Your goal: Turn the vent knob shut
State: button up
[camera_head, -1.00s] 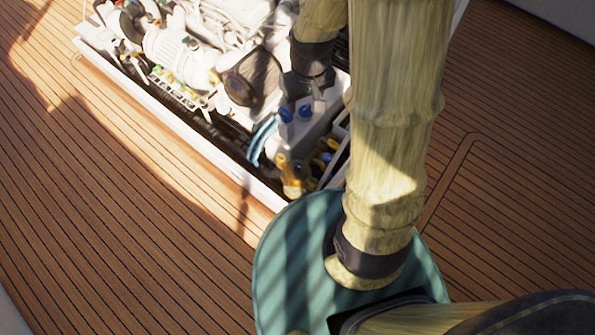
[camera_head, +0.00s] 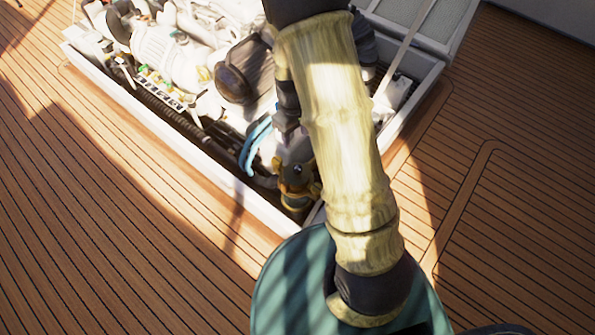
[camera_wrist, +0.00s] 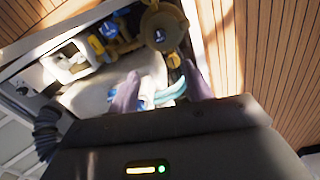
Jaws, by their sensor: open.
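In the wrist view my gripper (camera_wrist: 160,88) is open, with its two fingers spread over the white tank-like part of the engine bay. A small blue spot (camera_wrist: 141,104) shows between the fingers, near the left one; I cannot tell if it is the vent knob. A blue-handled yellow valve (camera_wrist: 109,30) and a round brass fitting with a blue mark (camera_wrist: 159,36) lie beyond the fingertips. In the head view my arm hides the gripper's fingers and the blue knobs.
Light-blue hoses (camera_wrist: 168,92) run beside the right finger; they also show in the head view (camera_head: 254,145). A brass fitting (camera_head: 296,178) stands at the bay's near corner. The white hatch rim (camera_head: 190,150) borders the bay, with clear teak deck (camera_head: 110,230) outside it.

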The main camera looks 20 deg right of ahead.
aim_at(297, 168)
jog(key=shift+r, duration=0.1)
jog(key=f+b, duration=0.2)
jog(key=f, duration=0.3)
jog(key=f+b, duration=0.2)
jog(key=f, duration=0.4)
jog(key=f+b, duration=0.3)
jog(key=f, duration=0.3)
jog(key=shift+w+d+f, duration=0.1)
jog(key=shift+d+f, duration=0.1)
jog(key=shift+d, duration=0.05)
jog(key=c, duration=1)
